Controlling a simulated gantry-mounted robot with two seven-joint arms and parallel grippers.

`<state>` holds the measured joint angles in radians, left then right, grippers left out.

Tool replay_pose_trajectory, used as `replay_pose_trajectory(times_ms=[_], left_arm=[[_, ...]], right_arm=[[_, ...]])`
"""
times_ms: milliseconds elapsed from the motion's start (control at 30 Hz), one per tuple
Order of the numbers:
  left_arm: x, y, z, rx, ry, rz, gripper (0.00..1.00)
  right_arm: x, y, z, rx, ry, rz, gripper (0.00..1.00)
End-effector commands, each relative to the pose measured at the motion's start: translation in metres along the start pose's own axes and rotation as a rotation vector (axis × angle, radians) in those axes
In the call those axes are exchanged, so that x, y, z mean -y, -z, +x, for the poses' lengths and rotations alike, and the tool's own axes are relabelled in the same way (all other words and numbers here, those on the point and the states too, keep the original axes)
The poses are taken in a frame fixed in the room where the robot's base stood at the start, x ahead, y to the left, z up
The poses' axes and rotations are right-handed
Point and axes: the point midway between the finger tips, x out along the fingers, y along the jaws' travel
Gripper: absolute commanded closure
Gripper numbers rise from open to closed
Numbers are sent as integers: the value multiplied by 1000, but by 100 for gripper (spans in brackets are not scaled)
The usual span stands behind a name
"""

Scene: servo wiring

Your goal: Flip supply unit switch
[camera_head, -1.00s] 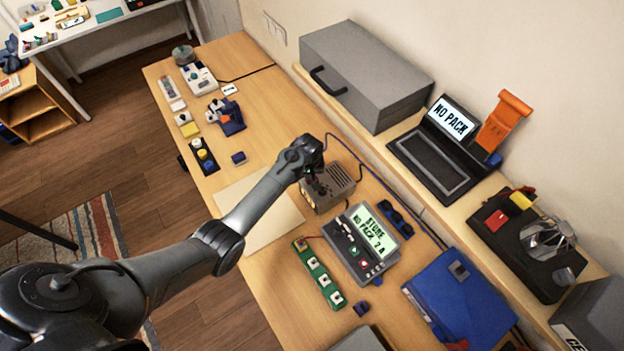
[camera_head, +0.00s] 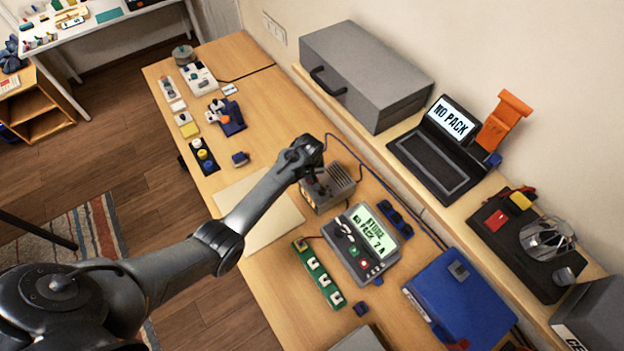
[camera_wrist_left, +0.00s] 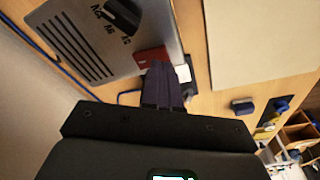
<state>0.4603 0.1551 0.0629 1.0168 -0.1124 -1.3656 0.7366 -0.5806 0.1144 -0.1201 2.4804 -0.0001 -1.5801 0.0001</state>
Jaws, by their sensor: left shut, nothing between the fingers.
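The supply unit (camera_head: 341,183) is a small grey box with a slotted top, near the middle of the workbench. In the left wrist view its grey panel (camera_wrist_left: 95,62) shows vent slots, a black knob (camera_wrist_left: 122,15) and a red switch (camera_wrist_left: 150,57) at the panel's edge. My left gripper (camera_head: 318,188) is over the front of the unit. Its dark fingers (camera_wrist_left: 164,72) are shut and empty, with their tips right at the red switch and partly covering it. I cannot tell whether they touch it or which way it is set. My right gripper is not in view.
A grey tester with a lit screen (camera_head: 378,230) and a green board (camera_head: 319,274) lie in front of the unit. A blue box (camera_head: 462,298) is at lower right. A pale mat (camera_head: 262,225) lies under my arm. A laptop (camera_head: 440,150) and grey case (camera_head: 366,75) stand on the shelf.

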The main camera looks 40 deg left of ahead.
Motion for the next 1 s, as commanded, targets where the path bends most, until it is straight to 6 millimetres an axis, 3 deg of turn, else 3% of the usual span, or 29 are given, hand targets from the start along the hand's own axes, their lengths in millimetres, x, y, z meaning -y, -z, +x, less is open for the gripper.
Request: replay_pose_trajectory(times_ms=[1000], left_arm=[[0, -1, 6, 0, 0, 0, 100]], right_arm=[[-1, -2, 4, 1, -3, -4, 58]])
